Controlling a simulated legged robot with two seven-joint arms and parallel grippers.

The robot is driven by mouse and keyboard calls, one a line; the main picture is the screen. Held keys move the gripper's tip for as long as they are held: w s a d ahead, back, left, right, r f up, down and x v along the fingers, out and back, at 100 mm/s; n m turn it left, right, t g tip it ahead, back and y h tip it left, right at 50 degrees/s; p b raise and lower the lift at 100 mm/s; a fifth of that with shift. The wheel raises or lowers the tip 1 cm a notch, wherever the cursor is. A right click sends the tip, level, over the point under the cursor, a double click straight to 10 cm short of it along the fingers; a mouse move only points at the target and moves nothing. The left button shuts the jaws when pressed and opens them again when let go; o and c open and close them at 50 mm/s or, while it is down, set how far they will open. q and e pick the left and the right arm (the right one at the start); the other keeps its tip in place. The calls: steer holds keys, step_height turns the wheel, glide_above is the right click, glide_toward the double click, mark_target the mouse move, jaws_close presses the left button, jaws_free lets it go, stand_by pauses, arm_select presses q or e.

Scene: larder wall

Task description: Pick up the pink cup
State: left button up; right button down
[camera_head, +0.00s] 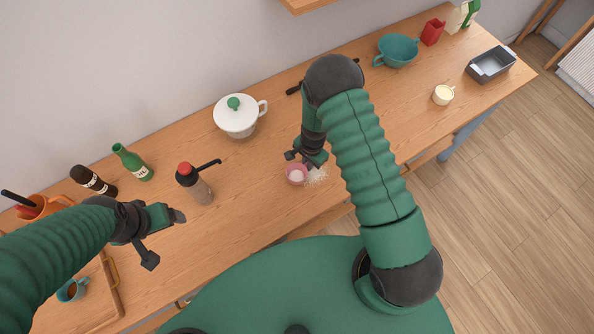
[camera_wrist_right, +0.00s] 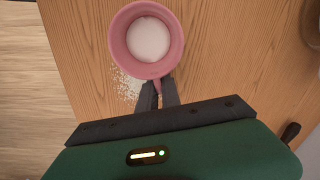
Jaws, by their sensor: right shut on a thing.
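The pink cup (camera_head: 296,174) is near the front edge of the wooden counter, below my right gripper (camera_head: 305,163). In the right wrist view the pink cup (camera_wrist_right: 129,51) is seen from above with a white content inside. The fingers of my right gripper (camera_wrist_right: 159,92) are shut on its handle at the cup's near side. White grains lie on the wood beside the cup. I cannot tell whether the cup is lifted off the counter. My left gripper (camera_head: 166,236) is open and empty over the left part of the counter.
A teal bowl (camera_head: 396,50), a cream cup (camera_head: 443,95) and a grey tin (camera_head: 491,67) are to the right. The front edge is close.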

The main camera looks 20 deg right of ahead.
steer(key=shift+r, duration=0.1)
steer(key=shift+r+b, duration=0.3)
steer(key=shift+r, duration=0.1)
step_height(320, 180, up, 2)
steer(key=shift+r+b, duration=0.1)
steer(key=shift+b, duration=0.35)
steer(key=s+a+b, duration=0.1)
steer(key=s+a, duration=0.1)
steer(key=a, duration=0.2)
steer(key=s+a+r+b, duration=0.1)
steer(key=s+a, duration=0.2)
steer(key=a, duration=0.1)
steer(key=s+a+b, duration=0.1)
steer(key=s+a, duration=0.2)
steer(key=a, duration=0.1)
steer(key=shift+s+a+r, duration=0.2)
steer(key=shift+a+r, duration=0.15)
steer(key=shift+s+a+r, duration=0.1)
steer(key=shift+a, duration=0.05)
step_height(320, 180, up, 6)
steer(key=p, duration=0.5)
steer(key=shift+s+a, duration=0.15)
steer(key=shift+s, duration=0.05)
